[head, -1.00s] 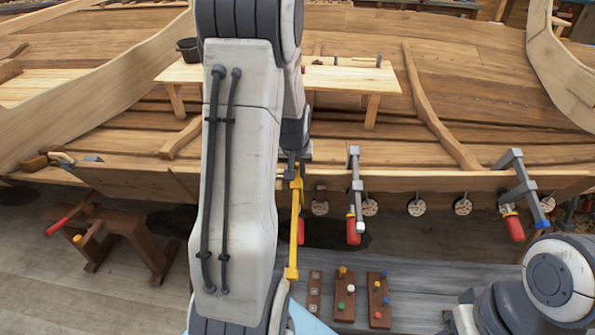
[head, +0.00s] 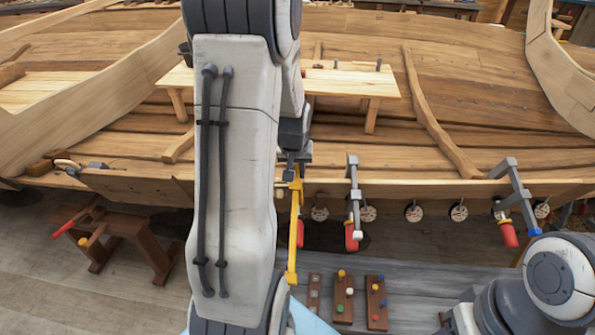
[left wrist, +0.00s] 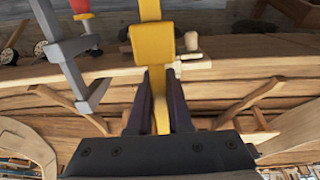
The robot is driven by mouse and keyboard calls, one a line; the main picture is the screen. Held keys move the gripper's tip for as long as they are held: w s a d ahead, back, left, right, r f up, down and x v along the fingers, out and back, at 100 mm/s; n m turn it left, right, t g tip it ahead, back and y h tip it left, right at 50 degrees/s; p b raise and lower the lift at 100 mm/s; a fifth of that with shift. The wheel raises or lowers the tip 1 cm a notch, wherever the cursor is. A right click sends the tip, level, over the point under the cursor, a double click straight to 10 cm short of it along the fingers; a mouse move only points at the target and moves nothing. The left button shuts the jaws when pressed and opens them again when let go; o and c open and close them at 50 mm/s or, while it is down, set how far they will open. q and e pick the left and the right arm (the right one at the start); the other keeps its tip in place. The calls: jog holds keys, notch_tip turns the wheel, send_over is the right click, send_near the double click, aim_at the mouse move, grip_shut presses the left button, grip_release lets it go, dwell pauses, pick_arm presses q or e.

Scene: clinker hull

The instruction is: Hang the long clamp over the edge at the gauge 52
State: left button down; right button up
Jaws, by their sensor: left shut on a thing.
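A long yellow clamp (head: 294,235) hangs upright from my left gripper (head: 295,172) at the hull's plank edge. In the left wrist view the yellow clamp (left wrist: 152,12) shows between the dark fingers of my left gripper (left wrist: 160,85), which is shut on it. A red handle shows beside its bar in the head view. Round gauge discs (head: 413,213) hang in a row below the edge (head: 430,190); their numbers are too small to read. I cannot tell whether the clamp touches the edge. My right gripper is out of view.
A grey clamp with a red handle (head: 353,200) hangs on the edge just right of the yellow one. Another grey clamp (head: 515,195) hangs farther right. Peg boards (head: 344,298) lie below. A brown trestle (head: 125,240) stands at left. The edge between the grey clamps is clear.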

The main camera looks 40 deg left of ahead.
pick_arm(q)
jog(key=shift+p+v, duration=2.6)
jog(key=shift+v, duration=1.15)
